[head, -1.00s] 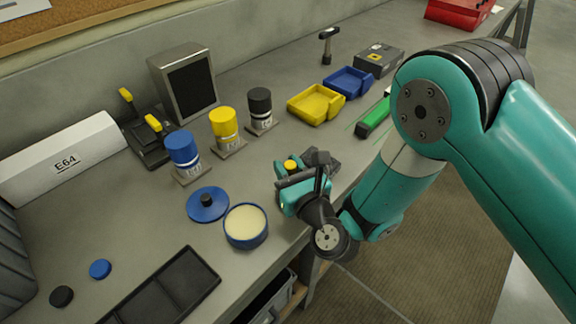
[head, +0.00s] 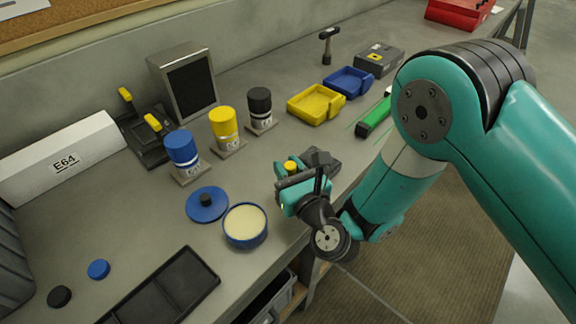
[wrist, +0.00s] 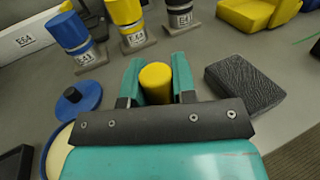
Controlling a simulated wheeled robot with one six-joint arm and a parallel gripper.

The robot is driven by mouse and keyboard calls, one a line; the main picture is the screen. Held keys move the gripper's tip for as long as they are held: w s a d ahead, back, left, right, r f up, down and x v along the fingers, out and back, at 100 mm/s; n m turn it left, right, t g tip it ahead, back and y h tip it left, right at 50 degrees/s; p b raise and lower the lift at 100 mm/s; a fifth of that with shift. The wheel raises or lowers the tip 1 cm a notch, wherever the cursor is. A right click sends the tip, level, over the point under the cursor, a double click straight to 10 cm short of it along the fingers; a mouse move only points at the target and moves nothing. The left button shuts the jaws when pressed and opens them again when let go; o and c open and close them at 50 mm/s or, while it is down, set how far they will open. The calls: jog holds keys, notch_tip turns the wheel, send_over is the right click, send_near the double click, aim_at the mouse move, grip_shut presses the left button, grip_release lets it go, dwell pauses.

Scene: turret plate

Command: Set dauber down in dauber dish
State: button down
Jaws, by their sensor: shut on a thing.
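My gripper (wrist: 157,85) is shut on a short yellow cylinder, which I take for the dauber (wrist: 156,77). Its yellow top (head: 290,166) also shows in the head view. Its lower end is hidden, so I cannot tell whether it touches the bench. A round blue dish (head: 245,241) with a cream-coloured fill stands to the left of my gripper, near the bench's front edge. In the wrist view only part of this dish (wrist: 48,158) shows at lower left. I cannot tell from any marking whether it is the dauber dish.
A dark textured block (wrist: 246,80) lies right of my gripper. A blue disc with a black knob (head: 207,204) lies beside the dish. Blue (head: 183,150), yellow (head: 224,124) and black (head: 260,103) capped containers stand behind. A black compartment tray (head: 207,283) lies front left.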

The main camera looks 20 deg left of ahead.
jog(key=shift+f+b, duration=0.3)
jog(key=shift+b, duration=0.1)
jog(key=c, duration=0.8)
grip_release()
jog(key=shift+c, duration=0.2)
